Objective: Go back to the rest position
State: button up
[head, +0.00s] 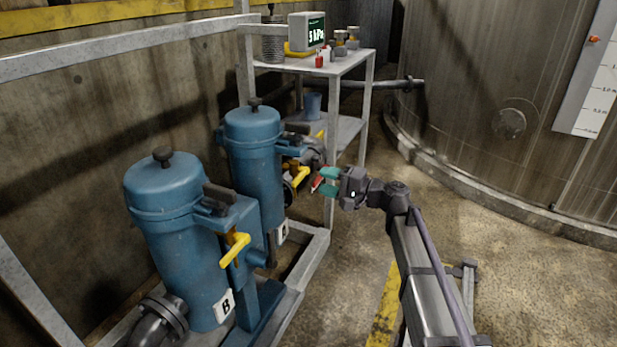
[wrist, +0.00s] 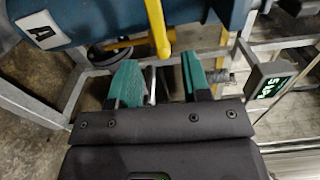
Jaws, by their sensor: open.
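My gripper (head: 328,181) is at the end of my outstretched arm, beside the rear blue filter housing (head: 254,150) labelled A. Its two teal fingers are spread apart, and in the wrist view (wrist: 160,76) nothing is held between them. A yellow valve handle (wrist: 158,28) of housing A lies just beyond the fingertips in the wrist view. In the head view the yellow handle (head: 299,176) is a little left of the fingers. Whether a finger touches it I cannot tell.
The front blue housing (head: 170,240), labelled B, has its own yellow handle (head: 235,249). A grey metal stand (head: 345,62) behind carries a kPa display (head: 307,32) and small items. A large tank (head: 490,110) stands at the right. Floor (head: 540,290) at lower right is open.

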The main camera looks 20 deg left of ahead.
jog(key=d, duration=0.3)
jog(key=shift+s+d, duration=0.15)
jog(key=shift+s, duration=0.05)
jog(key=s+d+f+n+g+h, duration=0.2)
jog(key=s+d+f+n+h, duration=0.1)
jog(key=s+d+f+h, duration=0.75)
jog(key=s+d+f+h+p, duration=0.15)
jog(key=s+d+h, duration=0.35)
jog(key=d, duration=0.5)
jog(key=s+d+f+h, duration=0.25)
jog(key=s+d, duration=0.35)
jog(key=d, duration=0.3)
notch_tip(320, 180, up, 37)
jog(key=d+m+p, duration=0.1)
jog(key=d+p, duration=0.1)
jog(key=p, duration=3.6)
jog(key=shift+r, duration=0.15)
